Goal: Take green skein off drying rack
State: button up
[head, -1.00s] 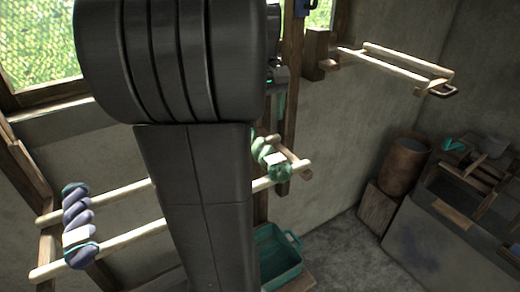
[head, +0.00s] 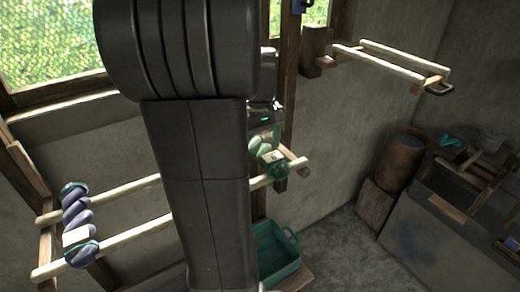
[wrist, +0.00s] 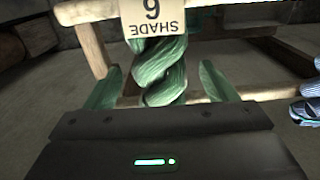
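The green skein (head: 256,148) hangs twisted on the drying rack (head: 120,235), near the right end of its pale rods. In the wrist view the green skein (wrist: 162,72) is upright in front of me with a tag marked "SHADE 6". My gripper (wrist: 158,78) is open, one green finger on each side of the skein, with gaps showing between fingers and yarn. In the head view my gripper (head: 276,140) is just above and at the skein; my arm hides the middle of the rack.
A purple-blue skein (head: 77,222) hangs at the rack's left end. A teal tub (head: 278,255) stands below on the right. An empty wooden bar frame (head: 390,62) juts from the wall at the upper right. A brown barrel (head: 402,160) stands by the far wall.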

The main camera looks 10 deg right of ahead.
jog(key=c, duration=1.1)
